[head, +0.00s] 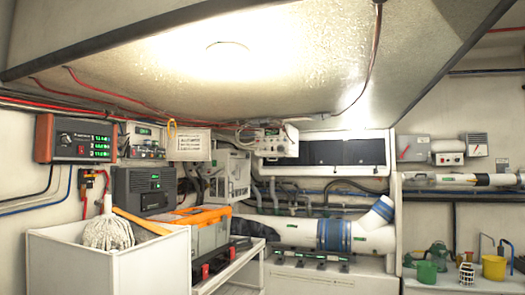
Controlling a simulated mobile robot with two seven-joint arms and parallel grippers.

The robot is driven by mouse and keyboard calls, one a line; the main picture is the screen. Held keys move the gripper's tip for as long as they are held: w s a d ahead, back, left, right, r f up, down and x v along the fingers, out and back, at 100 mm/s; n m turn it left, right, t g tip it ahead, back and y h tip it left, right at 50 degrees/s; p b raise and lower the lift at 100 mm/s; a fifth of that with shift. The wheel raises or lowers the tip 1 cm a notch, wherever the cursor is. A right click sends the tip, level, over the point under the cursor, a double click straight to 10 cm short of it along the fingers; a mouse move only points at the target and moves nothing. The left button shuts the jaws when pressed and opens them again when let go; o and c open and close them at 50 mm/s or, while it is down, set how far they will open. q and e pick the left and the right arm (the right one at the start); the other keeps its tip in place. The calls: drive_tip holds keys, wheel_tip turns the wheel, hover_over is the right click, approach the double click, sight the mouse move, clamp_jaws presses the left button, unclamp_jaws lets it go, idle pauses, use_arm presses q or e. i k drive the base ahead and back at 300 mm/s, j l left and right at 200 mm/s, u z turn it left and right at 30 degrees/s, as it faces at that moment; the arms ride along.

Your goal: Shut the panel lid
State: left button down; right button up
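On the back-left wall an open panel box (141,140) shows wiring, small parts and a green light. A flat cream plate with printed lines (188,144) stands out at its right side and looks like its lid, swung open. A yellow hook-like piece (172,128) shows at the plate's upper left edge. Whether the plate is hinged to the box is too small to tell. Neither of my grippers is in the head view.
An orange-grey unit (74,138) hangs left of the panel box, and a dark grey unit (144,190) sits below it. A white bin (110,262) with a mop (108,231) stands in front. An orange-topped case (207,234) rests on a white bench. A sloped ceiling hangs low overhead.

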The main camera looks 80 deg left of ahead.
sight(189, 143)
drive_tip(key=j+u, duration=0.1)
drive_tip(key=u, duration=3.7)
drive_tip(key=i+l+u, duration=0.3)
drive_tip(key=l+u, duration=0.35)
drive_tip(key=i+l, duration=0.1)
drive_tip(key=l, duration=0.25)
drive_tip(key=i+l+u, duration=0.15)
drive_tip(key=l, duration=0.5)
drive_tip(key=i+l, duration=0.15)
drive_tip(key=l, duration=0.3)
drive_tip(key=i+l+u, duration=0.1)
drive_tip(key=l, duration=0.35)
drive_tip(key=i+l, duration=0.15)
drive_tip(key=l, duration=0.3)
drive_tip(key=i+l+u, duration=0.1)
drive_tip(key=l, duration=0.35)
